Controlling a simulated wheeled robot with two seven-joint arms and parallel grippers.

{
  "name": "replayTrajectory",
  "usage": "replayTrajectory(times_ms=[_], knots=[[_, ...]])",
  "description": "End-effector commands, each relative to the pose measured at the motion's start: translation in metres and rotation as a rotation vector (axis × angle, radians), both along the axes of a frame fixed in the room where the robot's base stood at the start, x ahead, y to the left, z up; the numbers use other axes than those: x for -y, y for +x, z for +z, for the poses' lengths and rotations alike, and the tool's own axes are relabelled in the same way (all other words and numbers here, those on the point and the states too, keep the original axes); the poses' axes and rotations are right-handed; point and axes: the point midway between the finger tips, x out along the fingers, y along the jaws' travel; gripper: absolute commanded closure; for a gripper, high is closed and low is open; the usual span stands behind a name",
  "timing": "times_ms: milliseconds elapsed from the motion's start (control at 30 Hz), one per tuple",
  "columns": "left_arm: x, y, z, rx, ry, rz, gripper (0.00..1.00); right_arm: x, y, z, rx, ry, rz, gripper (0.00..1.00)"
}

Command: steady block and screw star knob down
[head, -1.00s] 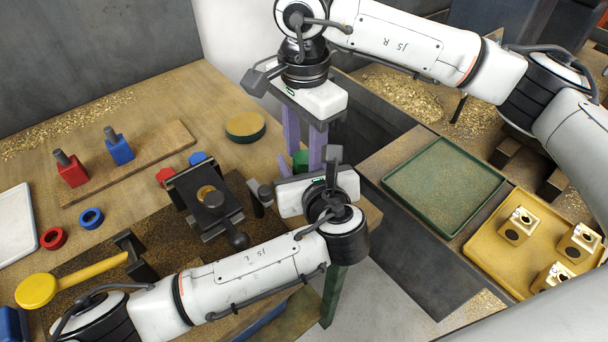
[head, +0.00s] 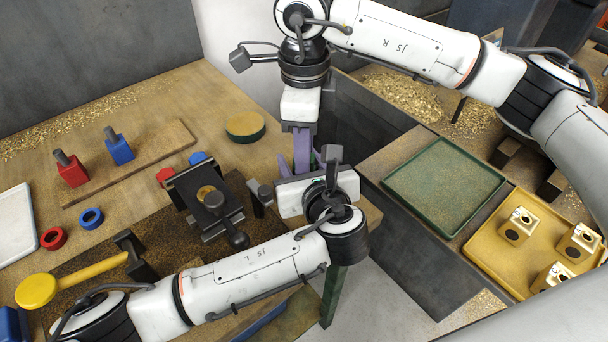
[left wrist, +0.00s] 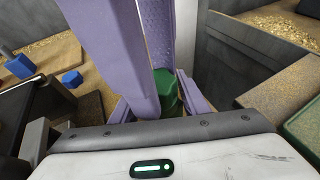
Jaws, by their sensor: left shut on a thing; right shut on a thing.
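The green star knob (left wrist: 164,84) shows in the left wrist view between the long purple fingers of my right gripper (left wrist: 160,78). These fingers come down from above and are shut on it. In the head view my right gripper (head: 302,165) is edge-on and hides the knob. My left gripper (left wrist: 158,108) has its purple fingers low on either side, below the knob, and is shut on the block. The block is mostly hidden by fingers and gripper body. In the head view the left gripper's fingers lie behind its white body.
A black vise-like fixture (head: 208,200) with a brass piece stands left of the grippers. A green tray (head: 440,185) and a yellow tray (head: 500,262) with brass blocks lie on the right. A round green-rimmed pad (head: 245,125) sits behind on the bench.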

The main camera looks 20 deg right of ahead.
Motion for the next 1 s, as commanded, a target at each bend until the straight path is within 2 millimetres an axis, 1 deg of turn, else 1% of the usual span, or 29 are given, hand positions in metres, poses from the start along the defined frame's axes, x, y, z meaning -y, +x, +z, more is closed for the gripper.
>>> replayTrajectory(times_ms=[100, 367, 400, 500, 767, 867, 1000], knots=[[-0.001, 0.000, -0.001, -0.001, 0.002, 0.002, 1.00, 0.000, 0.000, 0.000, -0.002, -0.001, -0.056, 0.94], [-0.001, 0.001, -0.001, -0.001, 0.002, 0.002, 1.00, 0.000, 0.000, 0.000, -0.002, -0.001, -0.060, 0.94], [-0.001, 0.001, -0.001, -0.001, 0.002, 0.002, 1.00, 0.000, 0.000, 0.000, -0.002, -0.001, -0.060, 0.63], [-0.001, 0.001, -0.001, -0.001, 0.002, 0.002, 1.00, 0.000, 0.000, 0.000, -0.001, 0.000, -0.059, 0.49], [-0.001, 0.000, 0.000, 0.000, 0.002, 0.001, 1.00, -0.001, 0.000, 0.001, 0.000, 0.002, -0.057, 0.49], [-0.001, 0.000, 0.000, 0.000, 0.002, 0.000, 1.00, -0.002, 0.000, 0.008, 0.002, 0.004, -0.057, 0.49], [0.000, 0.000, -0.001, -0.001, 0.002, -0.001, 1.00, -0.002, 0.000, 0.027, 0.003, 0.005, -0.056, 0.49]])
